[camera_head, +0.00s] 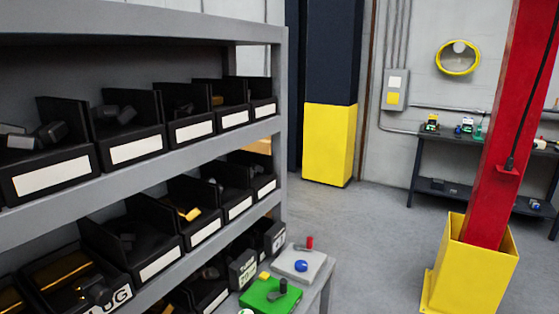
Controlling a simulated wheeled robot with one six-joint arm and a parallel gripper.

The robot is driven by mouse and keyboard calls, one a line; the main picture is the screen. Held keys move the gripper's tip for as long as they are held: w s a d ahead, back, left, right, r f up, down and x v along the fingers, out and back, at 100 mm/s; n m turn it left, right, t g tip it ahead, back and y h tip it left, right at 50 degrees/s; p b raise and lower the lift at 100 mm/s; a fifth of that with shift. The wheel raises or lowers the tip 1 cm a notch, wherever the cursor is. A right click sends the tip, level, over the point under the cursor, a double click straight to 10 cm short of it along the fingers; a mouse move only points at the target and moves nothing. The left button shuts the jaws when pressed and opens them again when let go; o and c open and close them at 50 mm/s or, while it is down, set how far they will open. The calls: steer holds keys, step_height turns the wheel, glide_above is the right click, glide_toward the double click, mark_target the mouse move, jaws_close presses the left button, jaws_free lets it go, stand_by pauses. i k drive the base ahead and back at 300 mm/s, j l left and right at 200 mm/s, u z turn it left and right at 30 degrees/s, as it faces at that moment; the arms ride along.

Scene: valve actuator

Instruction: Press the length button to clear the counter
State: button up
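I cannot make out a length button or a counter by any readable label. A grey panel (300,263) with a blue round button (301,266) and a red upright part (310,242) sits on a low grey bench at the bottom centre. A green panel (262,298) with a yellow piece (264,276) and a black knob stands in front of it, cut off by the lower edge. Dark boxes with pale labelled faces (244,273) stand just behind and left of these panels; their lettering is too small to read. My gripper is not in view.
A grey shelf (140,165) with black bins fills the left side. A red column (513,125) in a yellow base guard (468,270) stands at right. A dark table (462,165) with small devices is at the back right. Grey floor (385,235) lies clear between them.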

mark_target(264, 276)
steer(key=k+l, duration=0.3)
steer(key=k+j, duration=0.15)
steer(key=k, duration=0.2)
steer(key=k+j, duration=0.1)
steer(key=k, duration=0.25)
